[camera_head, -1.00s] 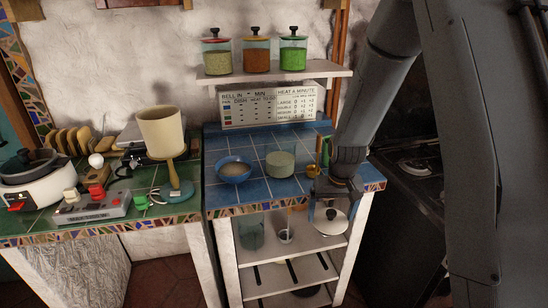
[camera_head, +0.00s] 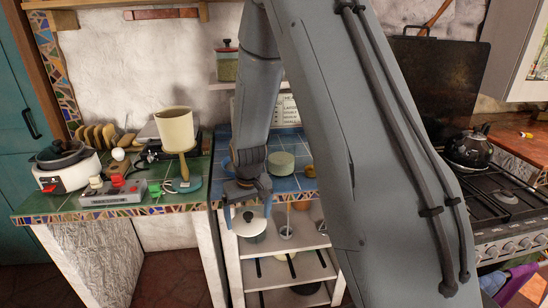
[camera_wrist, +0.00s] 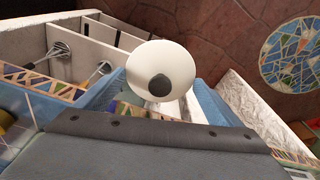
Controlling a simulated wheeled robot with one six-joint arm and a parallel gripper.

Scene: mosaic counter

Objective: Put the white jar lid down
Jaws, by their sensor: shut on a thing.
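The white jar lid (camera_head: 249,222) is round with a dark knob. My gripper (camera_head: 248,212) is shut on it, with a blue finger on each side. The lid hangs in front of the blue-tiled counter's left front edge, below its top. What lies directly under the lid is hard to tell.
The blue-tiled counter (camera_head: 291,183) holds a pale green round container (camera_head: 281,163) and a blue bowl, mostly hidden by my arm. Open white shelves (camera_head: 282,270) stand below. The green-tiled counter (camera_head: 70,203) at left is crowded. A stove (camera_head: 500,205) stands at right.

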